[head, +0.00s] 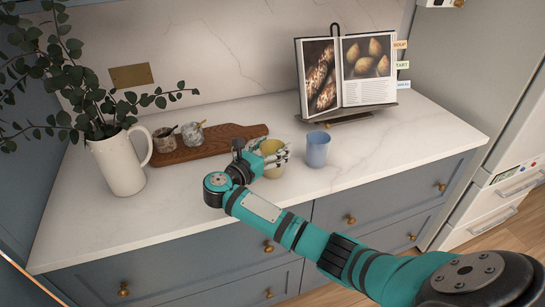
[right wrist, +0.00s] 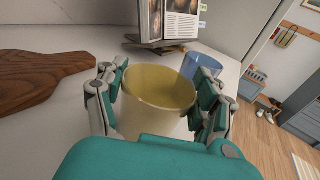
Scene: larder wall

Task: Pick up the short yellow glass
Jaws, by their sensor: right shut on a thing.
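The short yellow glass (head: 272,147) stands upright at the middle of the white counter, partly hidden by my right gripper (head: 275,157) in the head view. In the right wrist view, the yellow glass (right wrist: 155,105) sits between the two fingers of my right gripper (right wrist: 157,108), which is shut on it from both sides. The glass looks empty. I cannot tell whether its base touches the counter. My left gripper is not in view.
A blue glass (head: 317,149) stands just right of the yellow one. A wooden board (head: 190,151), two small stone jars, a white jug (head: 118,165) with leafy stems and an open cookbook (head: 348,72) on a stand are also on the counter (head: 400,145). The counter's front right is clear.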

